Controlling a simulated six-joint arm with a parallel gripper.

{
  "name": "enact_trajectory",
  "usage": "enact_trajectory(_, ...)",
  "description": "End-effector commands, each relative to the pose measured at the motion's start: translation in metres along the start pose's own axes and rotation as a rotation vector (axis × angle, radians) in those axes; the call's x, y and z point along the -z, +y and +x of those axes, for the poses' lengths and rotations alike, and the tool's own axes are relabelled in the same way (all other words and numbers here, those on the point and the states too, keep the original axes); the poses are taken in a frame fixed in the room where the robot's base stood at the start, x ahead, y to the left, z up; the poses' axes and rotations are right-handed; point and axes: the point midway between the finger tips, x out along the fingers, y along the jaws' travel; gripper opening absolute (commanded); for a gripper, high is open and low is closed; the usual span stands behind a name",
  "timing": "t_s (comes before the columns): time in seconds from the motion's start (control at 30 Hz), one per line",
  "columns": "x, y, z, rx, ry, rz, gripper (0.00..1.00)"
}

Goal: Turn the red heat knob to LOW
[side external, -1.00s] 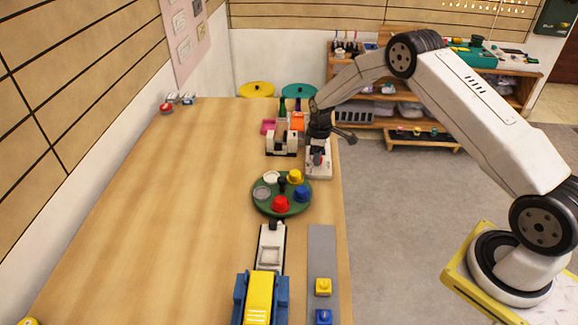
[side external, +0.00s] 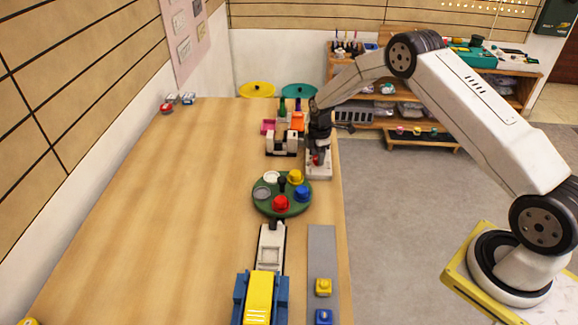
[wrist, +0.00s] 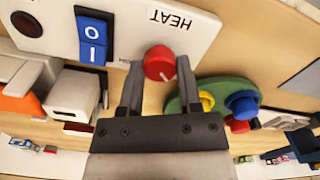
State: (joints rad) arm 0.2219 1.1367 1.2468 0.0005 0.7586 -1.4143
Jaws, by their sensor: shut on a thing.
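The red heat knob (wrist: 160,62) sits on a white panel (wrist: 215,30) beside the printed word HEAT, which appears upside down in the wrist view. My gripper (wrist: 160,70) has one finger on each side of the knob and is shut on it. A thin pale mark shows on the knob, but I cannot read its setting. No LOW label is readable. In the side view my gripper (side external: 318,155) points down over the white panel (side external: 319,174) at the table's right edge, and a bit of red shows between the fingers.
A blue rocker switch (wrist: 94,38) and a dark red round part (wrist: 27,24) share the panel. A green round tray (side external: 263,205) with coloured knob-like pieces stands nearer the camera. A white device (side external: 282,144) stands left of the panel.

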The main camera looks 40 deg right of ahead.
Motion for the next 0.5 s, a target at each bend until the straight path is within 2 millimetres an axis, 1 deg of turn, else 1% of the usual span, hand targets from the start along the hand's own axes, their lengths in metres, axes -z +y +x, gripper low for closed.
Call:
enact_trajectory(0.27, -0.0002, 0.0002, -0.0005, 0.000, -0.001, -0.004, 0.00)
enact_trajectory(0.3, -0.0002, 0.0002, -0.0005, 0.000, -0.001, -0.004, 0.50)
enact_trajectory(0.4, -0.0002, 0.0002, -0.0004, 0.000, -0.001, -0.004, 0.79)
enact_trajectory(0.5, -0.0001, 0.0002, -0.0003, -0.001, -0.001, -0.003, 0.79)
